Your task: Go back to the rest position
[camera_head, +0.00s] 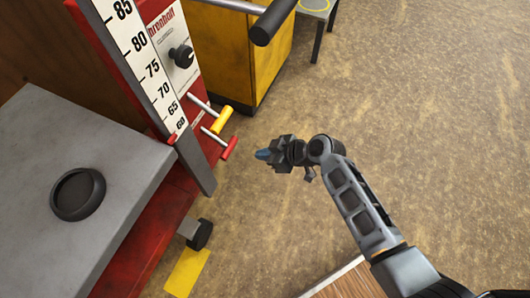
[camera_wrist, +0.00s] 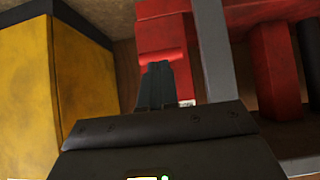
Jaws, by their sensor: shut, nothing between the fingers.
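My gripper (camera_head: 263,155) is in the middle of the head view, pointing left toward the red lift. Its fingers are shut with nothing between them, and they also show in the wrist view (camera_wrist: 157,72). A gap of floor lies between the fingertips and the lift's red-tipped lever (camera_head: 229,148). A yellow-tipped lever (camera_head: 221,120) sits just above that one. My arm reaches in from the lower right, bent at the wrist.
The red lift carries a white number scale (camera_head: 140,60), a black knob (camera_head: 181,56) and a grey platform (camera_head: 110,160) with a black round pad (camera_head: 78,194). A yellow cabinet (camera_head: 222,50) stands behind. A black foot (camera_head: 199,235) is low left. The floor at right is clear.

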